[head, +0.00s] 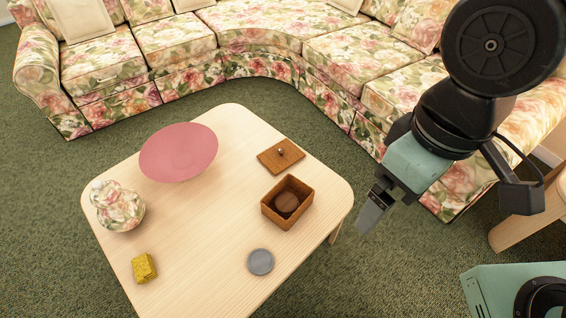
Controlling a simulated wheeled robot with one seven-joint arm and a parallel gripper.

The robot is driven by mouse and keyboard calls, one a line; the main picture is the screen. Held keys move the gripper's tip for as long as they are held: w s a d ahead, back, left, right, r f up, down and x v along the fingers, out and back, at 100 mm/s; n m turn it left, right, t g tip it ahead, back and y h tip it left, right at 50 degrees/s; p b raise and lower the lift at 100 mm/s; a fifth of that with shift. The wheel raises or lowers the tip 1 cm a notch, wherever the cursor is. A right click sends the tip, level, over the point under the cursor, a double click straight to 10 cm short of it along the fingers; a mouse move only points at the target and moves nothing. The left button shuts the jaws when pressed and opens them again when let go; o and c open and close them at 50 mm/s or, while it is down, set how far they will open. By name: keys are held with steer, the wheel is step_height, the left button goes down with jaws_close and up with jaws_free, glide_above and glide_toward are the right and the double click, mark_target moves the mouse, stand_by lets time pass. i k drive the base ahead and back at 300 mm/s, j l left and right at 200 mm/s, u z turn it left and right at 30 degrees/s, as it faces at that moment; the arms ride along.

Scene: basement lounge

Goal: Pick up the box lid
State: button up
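The box lid (281,156) is a flat brown wooden square with a small knob on top. It lies on the light wooden table (214,257), near the table's right side and just behind the open box. The brown box (287,202) stands without its lid and holds a round brown object (286,203). My gripper (370,214) hangs to the right of the table's edge, apart from the lid and the box. It points down and left. The fingers show side-on, so their gap cannot be made out.
On the table are a pink bowl (178,152), a floral jar (118,207), a yellow block (144,268) and a grey disc (260,262). A floral sofa (262,38) curves behind. A wooden piece of furniture (530,222) stands at right. Green carpet surrounds the table.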

mark_target(278, 158)
steer(key=u, duration=0.5)
steer(key=i+l+u, duration=0.1)
steer(key=u, duration=0.35)
steer(key=i+u, duration=0.1)
steer(key=u, duration=0.4)
steer(key=l+u, duration=0.15)
steer(key=u, duration=0.35)
steer(key=i+l, duration=0.1)
steer(key=l, duration=0.25)
steer(key=i+l+u, duration=0.1)
steer(key=l, duration=0.3)
steer(key=i+l, duration=0.15)
steer(key=l, duration=0.2)
